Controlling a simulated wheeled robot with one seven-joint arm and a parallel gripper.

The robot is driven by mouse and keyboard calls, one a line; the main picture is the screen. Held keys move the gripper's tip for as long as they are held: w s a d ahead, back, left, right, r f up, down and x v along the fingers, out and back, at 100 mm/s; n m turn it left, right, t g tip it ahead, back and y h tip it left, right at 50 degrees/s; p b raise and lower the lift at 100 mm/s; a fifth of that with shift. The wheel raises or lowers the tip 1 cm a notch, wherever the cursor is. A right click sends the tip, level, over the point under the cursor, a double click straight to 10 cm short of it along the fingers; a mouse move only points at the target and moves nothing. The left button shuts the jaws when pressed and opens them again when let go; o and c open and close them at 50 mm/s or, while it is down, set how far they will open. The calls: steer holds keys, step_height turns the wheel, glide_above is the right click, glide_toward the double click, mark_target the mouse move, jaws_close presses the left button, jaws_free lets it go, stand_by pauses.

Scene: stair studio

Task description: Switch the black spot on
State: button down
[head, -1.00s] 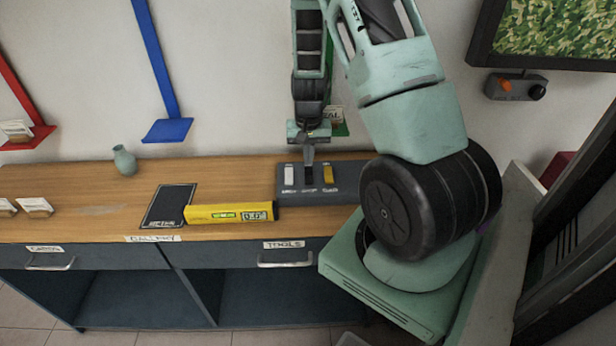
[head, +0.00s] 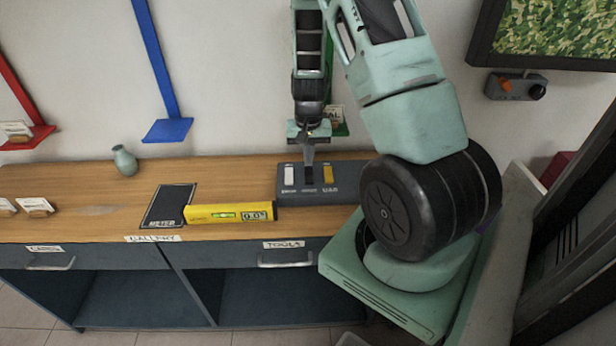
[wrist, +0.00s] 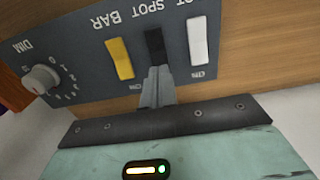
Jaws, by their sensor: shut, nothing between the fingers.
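The switch panel (head: 345,193) is a dark grey box on the wooden counter. It has a white rocker (wrist: 197,40), a black rocker (wrist: 154,46) and a yellow rocker (wrist: 119,58). The word SPOT shows upside down by the black rocker in the wrist view. My gripper (wrist: 155,74) is shut and empty, with its fingertips at the near end of the black rocker. It also shows over the panel in the head view (head: 308,163). I cannot tell whether the tips touch the rocker or which way it is tipped.
A DIM knob (wrist: 40,78) sits beside the yellow rocker. A yellow level (head: 230,212) and a dark mat (head: 167,205) lie left of the panel. A small vase (head: 124,161) stands farther left. A wall control box (head: 515,88) is at the right.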

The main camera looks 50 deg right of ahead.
mark_target(308, 171)
steer(key=shift+f, duration=0.15)
step_height(308, 171, up, 7)
steer(key=p, duration=0.5)
stand_by(0.5)
stand_by(0.4)
